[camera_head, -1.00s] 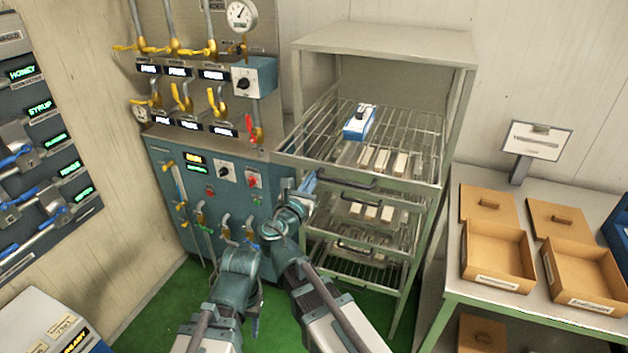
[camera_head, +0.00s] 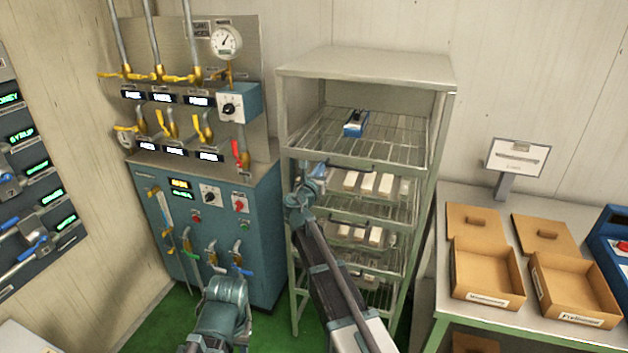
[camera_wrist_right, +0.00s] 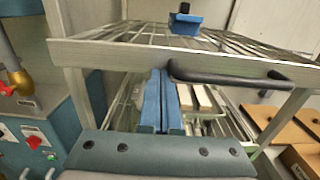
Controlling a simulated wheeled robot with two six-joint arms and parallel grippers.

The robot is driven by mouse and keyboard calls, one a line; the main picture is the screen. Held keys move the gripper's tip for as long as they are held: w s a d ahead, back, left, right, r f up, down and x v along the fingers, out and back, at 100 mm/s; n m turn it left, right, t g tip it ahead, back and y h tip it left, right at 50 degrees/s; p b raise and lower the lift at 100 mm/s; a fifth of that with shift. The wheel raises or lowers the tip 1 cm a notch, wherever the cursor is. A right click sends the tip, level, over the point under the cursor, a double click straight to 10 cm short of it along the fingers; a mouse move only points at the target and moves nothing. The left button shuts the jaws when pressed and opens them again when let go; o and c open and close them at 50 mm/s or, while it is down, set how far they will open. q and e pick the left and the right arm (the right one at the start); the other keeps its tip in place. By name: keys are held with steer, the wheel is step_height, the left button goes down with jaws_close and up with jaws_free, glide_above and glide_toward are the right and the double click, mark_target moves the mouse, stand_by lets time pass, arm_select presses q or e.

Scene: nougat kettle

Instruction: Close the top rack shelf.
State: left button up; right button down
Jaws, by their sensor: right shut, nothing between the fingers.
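The top rack shelf is a wire shelf (camera_head: 390,135) with a pale front bar and a dark handle (camera_head: 352,165). It sits inside the grey-green rack (camera_head: 365,65), its front about level with the rack's front posts. A blue item (camera_head: 355,122) lies on it. In the right wrist view its front bar (camera_wrist_right: 120,55) and handle (camera_wrist_right: 225,75) cross close ahead. My right gripper (camera_head: 315,174) is at the front left of this shelf. Its blue fingers (camera_wrist_right: 163,100) are shut and empty, with tips just below the bar; contact is unclear. My left gripper is hidden behind its wrist.
Lower shelves hold pale bars (camera_head: 368,184). A blue-grey valve panel (camera_head: 215,220) stands close left of the rack. A table (camera_head: 425,280) with open brown boxes (camera_head: 487,272) stands to the right.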

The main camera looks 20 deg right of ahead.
mark_target(326, 159)
steer(key=x, duration=0.5)
steer(key=shift+w+d, duration=0.1)
steer(key=shift+w, duration=0.15)
steer(key=shift+w+d+r, duration=0.1)
steer(key=shift+d+r, duration=0.05)
steer(key=v, duration=1.4)
steer(key=shift+s+a, duration=0.25)
steer(key=s+a+f+m+g+y, duration=0.35)
steer(key=s+f+m+g, duration=0.45)
steer(key=s+f+m, duration=0.7)
steer(key=s+a+f+m+g+y, duration=0.2)
steer(key=s+a+m, duration=0.3)
steer(key=s, duration=0.4)
steer(key=s+a+f+m+g+y, duration=0.3)
steer(key=s+a+f+m+g, duration=0.2)
steer(key=s+a, duration=0.3)
steer(key=shift+s, duration=0.9)
